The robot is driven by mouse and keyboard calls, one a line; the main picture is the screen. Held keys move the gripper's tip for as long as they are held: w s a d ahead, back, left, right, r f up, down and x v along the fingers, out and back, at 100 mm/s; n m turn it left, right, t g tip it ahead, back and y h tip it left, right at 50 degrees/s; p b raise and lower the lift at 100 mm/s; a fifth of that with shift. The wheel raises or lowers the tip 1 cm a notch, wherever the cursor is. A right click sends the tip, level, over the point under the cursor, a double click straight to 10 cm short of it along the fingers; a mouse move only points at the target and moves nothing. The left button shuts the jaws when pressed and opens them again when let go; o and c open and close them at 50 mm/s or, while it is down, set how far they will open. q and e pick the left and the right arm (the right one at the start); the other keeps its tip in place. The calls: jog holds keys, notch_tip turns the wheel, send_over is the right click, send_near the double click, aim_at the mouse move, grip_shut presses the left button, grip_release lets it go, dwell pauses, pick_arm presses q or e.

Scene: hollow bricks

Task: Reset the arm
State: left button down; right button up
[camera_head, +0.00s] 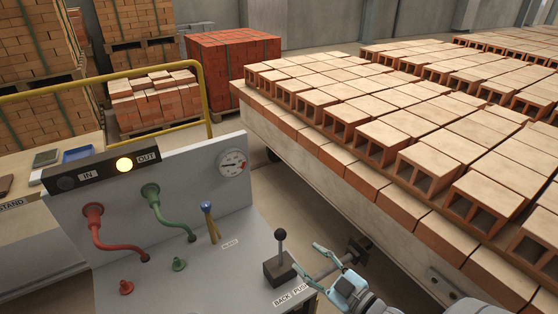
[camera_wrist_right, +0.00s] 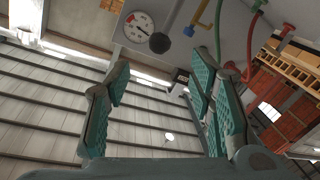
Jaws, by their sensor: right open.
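My right gripper (camera_head: 312,264) is at the lower middle of the head view, beside the right edge of the control panel (camera_head: 110,205). It is open and empty. Its two teal fingers stand apart in the right wrist view (camera_wrist_right: 160,85), with nothing between them but the background. A black-knobbed lever (camera_head: 280,248) on a dark base stands on the panel just left of the gripper, apart from it as far as I can see. The lever's knob also shows in the right wrist view (camera_wrist_right: 159,43). My left gripper is not in view.
A long bed of hollow bricks (camera_head: 380,140) lies close right of the gripper.

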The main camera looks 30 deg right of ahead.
jog(key=s+d+f+m+g+h, duration=0.1)
jog(key=s+d+f+g, duration=0.15)
jog(key=f, duration=0.45)
jog(key=s+d+f+m+g+h, duration=0.1)
jog(key=s+d+f+g, duration=0.15)
jog(key=f, duration=0.35)
jog(key=s+d+f+m+g+h, duration=0.1)
jog(key=s+d+f+g+h, duration=0.1)
jog(key=s+f, duration=0.35)
jog(key=s+f+m+g+b, duration=0.15)
jog(key=s+f+g, duration=0.35)
jog(key=s+f, duration=0.8)
jog(key=s+a+f+m+g, duration=0.2)
jog(key=s+a+f+g, duration=0.2)
jog(key=s+a+f, duration=0.45)
jog(key=shift+y, duration=0.4)
jog(key=a, duration=0.1)
jog(key=a+f, duration=0.1)
jog(key=a, duration=0.1)
jog(key=a+b, duration=0.1)
jog(key=shift+w+a+f, duration=0.2)
jog(key=shift+w+f, duration=0.05)
jog(key=shift+f, duration=0.1)
